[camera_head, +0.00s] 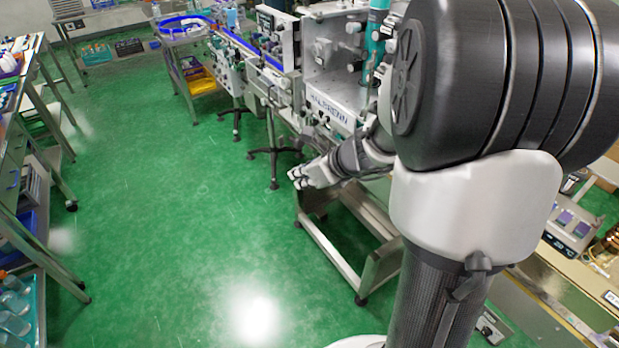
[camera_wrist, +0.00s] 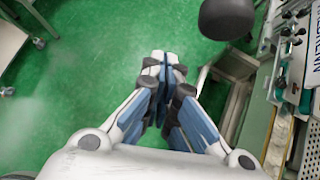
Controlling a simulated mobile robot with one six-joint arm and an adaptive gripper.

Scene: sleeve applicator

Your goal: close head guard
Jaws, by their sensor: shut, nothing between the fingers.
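The sleeve applicator (camera_head: 340,65) is a grey machine with a lettered front plate (camera_head: 336,107), at the upper middle of the head view. My arm covers its right side. I cannot clearly pick out the head guard or tell how far open it stands. My gripper (camera_head: 297,177) is shut and empty, in front of and below the lettered plate. In the wrist view the fingers (camera_wrist: 165,62) are together over green floor, apart from the machine. The machine's edge, with part of its lettering (camera_wrist: 296,60), shows at the right there. A dark rounded part (camera_wrist: 228,18) shows at the top.
A steel stand (camera_head: 335,250) is below the machine. A conveyor (camera_head: 255,52) runs off to the back left, towards a blue round table (camera_head: 185,27). Shelving with bottles (camera_head: 15,300) lines the left edge. The green floor (camera_head: 170,220) between is clear.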

